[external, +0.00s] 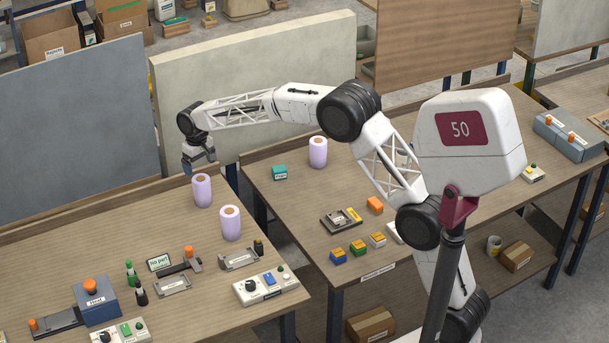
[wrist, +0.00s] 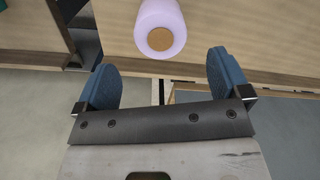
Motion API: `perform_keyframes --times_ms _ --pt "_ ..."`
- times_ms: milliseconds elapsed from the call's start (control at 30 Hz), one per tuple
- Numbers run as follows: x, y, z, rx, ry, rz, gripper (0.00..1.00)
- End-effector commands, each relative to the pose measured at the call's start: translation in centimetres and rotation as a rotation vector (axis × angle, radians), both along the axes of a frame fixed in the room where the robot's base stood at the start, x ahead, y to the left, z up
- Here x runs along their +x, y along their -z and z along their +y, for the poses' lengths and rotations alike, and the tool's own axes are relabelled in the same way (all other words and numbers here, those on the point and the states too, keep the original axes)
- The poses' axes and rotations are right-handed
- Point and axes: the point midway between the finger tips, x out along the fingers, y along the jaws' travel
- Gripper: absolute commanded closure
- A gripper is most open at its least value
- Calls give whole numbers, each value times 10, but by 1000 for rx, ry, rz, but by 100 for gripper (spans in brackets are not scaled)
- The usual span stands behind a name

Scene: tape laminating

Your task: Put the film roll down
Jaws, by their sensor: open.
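Three lavender film rolls with brown cores stand upright. One film roll (external: 202,190) is on the left table just below my gripper, another film roll (external: 230,222) is in front of it on the same table, and a third film roll (external: 318,152) is on the right table. My gripper (external: 198,163) is open and empty above the back of the left table. In the wrist view my two blue fingers are spread wide apart (wrist: 164,72). One film roll (wrist: 160,28) shows beyond them, apart from both; I cannot tell for sure which one it is.
A pale upright panel (external: 260,85) stands behind my arm. The left table holds a control box (external: 265,286), a blue device (external: 96,301) and small bottles (external: 131,273). The right table holds a teal box (external: 280,173) and several small coloured blocks (external: 358,248). A gap separates the tables.

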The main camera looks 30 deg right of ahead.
Motion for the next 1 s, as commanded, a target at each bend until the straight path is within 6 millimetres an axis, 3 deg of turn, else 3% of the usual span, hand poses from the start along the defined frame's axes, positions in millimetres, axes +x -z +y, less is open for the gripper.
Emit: perform_keyframes --times_ms 300,1000 --pt "0 -26 0 1 0 -2 5" --pt "0 -27 0 0 0 -1 5"
